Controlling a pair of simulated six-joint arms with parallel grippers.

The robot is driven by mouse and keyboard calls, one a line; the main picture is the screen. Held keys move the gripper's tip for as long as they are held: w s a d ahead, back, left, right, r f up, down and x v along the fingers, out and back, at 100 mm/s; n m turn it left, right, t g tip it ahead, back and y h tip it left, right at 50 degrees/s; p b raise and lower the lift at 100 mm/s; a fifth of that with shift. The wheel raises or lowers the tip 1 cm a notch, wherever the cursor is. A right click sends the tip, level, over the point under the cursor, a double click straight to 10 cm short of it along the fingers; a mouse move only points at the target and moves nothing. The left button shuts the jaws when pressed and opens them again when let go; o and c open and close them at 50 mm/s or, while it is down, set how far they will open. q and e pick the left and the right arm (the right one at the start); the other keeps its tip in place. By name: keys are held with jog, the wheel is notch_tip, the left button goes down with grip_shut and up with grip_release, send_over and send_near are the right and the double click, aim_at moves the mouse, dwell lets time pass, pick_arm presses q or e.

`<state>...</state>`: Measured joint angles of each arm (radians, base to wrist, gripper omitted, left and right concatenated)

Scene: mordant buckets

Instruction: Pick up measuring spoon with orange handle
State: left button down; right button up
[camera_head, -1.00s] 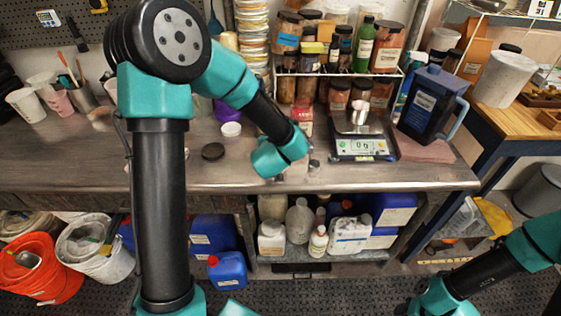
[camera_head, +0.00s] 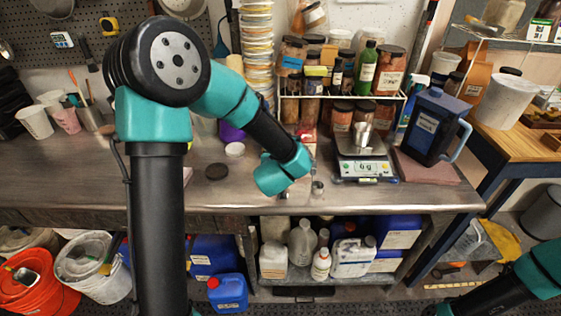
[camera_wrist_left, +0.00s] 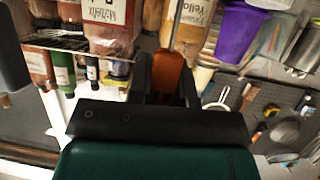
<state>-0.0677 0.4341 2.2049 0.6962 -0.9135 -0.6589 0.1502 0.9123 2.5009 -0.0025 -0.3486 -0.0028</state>
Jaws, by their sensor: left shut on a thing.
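In the left wrist view, my left gripper (camera_wrist_left: 166,84) is shut on the orange handle of the measuring spoon (camera_wrist_left: 168,68). The handle sits between the two black fingers. A thin grey shaft runs up from it towards the top edge of the picture, and the spoon's bowl cannot be made out. In the head view my left wrist is over the front part of the metal bench, left of the scale. There the fingers and the spoon are hidden or too small to tell. My right arm shows at the bottom right corner, with its gripper out of view.
A scale (camera_head: 362,170) with a metal cup (camera_head: 361,133) on its pan stands right of my left wrist. A small metal cup (camera_head: 318,187) is close beside the wrist. A blue pitcher (camera_head: 433,125) and a rack of jars (camera_head: 341,110) stand behind. Bench (camera_head: 90,185) to the left is mostly clear.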

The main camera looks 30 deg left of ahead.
pick_arm(q)
jog(key=d+f+v, duration=0.2)
jog(key=v, duration=1.4)
jog(key=shift+s+f, duration=0.2)
jog(key=shift+f, duration=0.2)
jog(key=shift+d, duration=0.1)
dwell(2.3)
